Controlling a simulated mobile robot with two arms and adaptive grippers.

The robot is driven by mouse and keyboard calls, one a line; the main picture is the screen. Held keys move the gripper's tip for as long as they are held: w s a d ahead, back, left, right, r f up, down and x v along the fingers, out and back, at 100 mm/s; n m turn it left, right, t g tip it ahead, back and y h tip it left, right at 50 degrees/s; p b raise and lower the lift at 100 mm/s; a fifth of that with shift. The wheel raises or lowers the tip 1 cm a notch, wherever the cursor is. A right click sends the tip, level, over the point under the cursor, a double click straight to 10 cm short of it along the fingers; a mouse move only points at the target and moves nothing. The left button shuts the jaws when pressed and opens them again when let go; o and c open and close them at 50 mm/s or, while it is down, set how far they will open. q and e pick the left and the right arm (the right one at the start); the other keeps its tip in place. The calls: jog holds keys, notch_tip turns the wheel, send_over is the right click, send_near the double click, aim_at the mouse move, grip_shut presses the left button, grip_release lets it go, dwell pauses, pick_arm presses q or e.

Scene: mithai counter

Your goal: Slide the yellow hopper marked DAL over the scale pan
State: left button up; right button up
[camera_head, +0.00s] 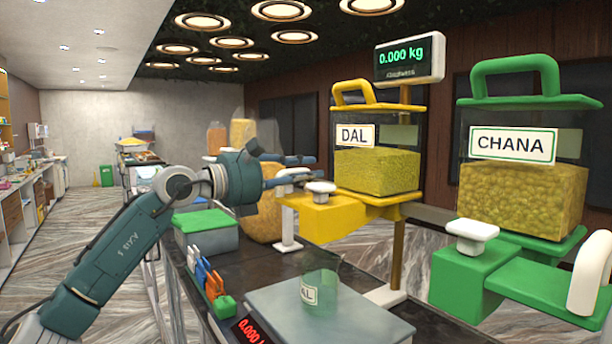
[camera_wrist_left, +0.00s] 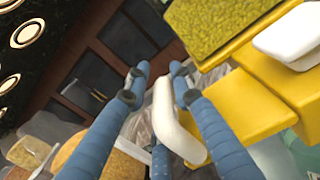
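The yellow DAL hopper (camera_head: 380,170) has a clear bin of yellow dal, a top handle and a yellow chute with a white knob. Its white side handle (camera_head: 289,242) stands at the chute's left end. My left gripper (camera_head: 307,172) is at the top of that handle. In the left wrist view, its two blue fingers (camera_wrist_left: 157,72) stand on either side of the white handle (camera_wrist_left: 166,112), open, with a gap at the left finger. My right gripper is not in view.
The green CHANA hopper (camera_head: 520,190) stands to the right, with its own white knob and handle. A red scale readout (camera_head: 250,330) is at the front. A grey box with a green lid (camera_head: 206,222) and coloured scoops or clips (camera_head: 207,276) sit at the counter's left.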

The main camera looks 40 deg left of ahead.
pick_arm(q)
jog(key=shift+o, duration=0.2)
jog(key=shift+s+f, duration=0.2)
jog(key=shift+v, duration=0.8)
jog(key=v, duration=1)
jog(key=shift+r, duration=0.2)
jog(key=shift+s, duration=0.1)
